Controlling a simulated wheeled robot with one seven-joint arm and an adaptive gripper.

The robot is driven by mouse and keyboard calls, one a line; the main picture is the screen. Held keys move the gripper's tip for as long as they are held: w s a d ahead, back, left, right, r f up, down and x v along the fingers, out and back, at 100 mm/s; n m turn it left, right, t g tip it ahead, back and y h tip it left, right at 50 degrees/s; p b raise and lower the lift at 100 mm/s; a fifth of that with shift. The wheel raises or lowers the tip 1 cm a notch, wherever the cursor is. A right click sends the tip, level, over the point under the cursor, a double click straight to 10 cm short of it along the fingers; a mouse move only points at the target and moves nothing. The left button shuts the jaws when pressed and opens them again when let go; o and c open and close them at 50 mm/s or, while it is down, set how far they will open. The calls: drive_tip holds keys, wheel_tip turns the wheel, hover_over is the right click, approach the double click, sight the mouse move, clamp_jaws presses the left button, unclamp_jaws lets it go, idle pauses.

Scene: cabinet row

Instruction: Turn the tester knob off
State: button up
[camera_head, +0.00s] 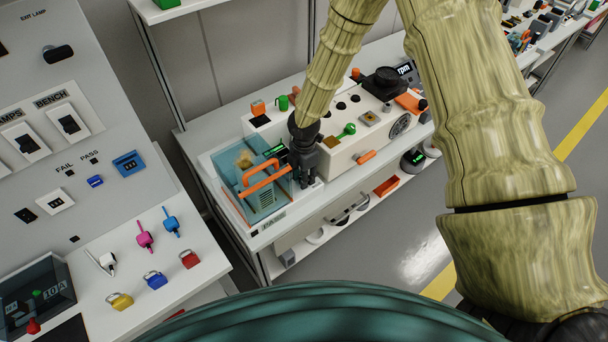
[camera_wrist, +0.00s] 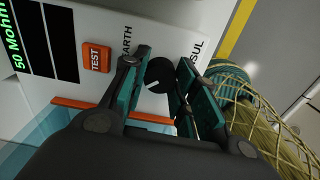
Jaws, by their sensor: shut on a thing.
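The tester knob (camera_wrist: 159,73) is black and round with a white line, on the white tester panel between the words EARTH and INSUL. The white line points to the lower left in the wrist view. My gripper (camera_wrist: 165,80) is shut on the knob, one finger on each side. An orange TEST button (camera_wrist: 96,62) and a green readout (camera_wrist: 13,42) are to the left of the knob. In the head view my gripper (camera_head: 304,172) is at the tester, just right of its green display (camera_head: 275,151), and hides the knob.
A clear teal box (camera_head: 243,167) with an orange handle (camera_head: 264,182) stands close left of my gripper. A cream machine (camera_head: 347,148) with knobs is on the right. A grey panel desk (camera_head: 198,240) with colored padlocks is at left.

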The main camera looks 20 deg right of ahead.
drive_tip(key=shift+n, duration=0.4)
drive_tip(key=o, duration=1)
wheel_tip(320, 180, up, 12)
drive_tip(key=shift+r, duration=0.1)
idle(0.3)
idle(0.4)
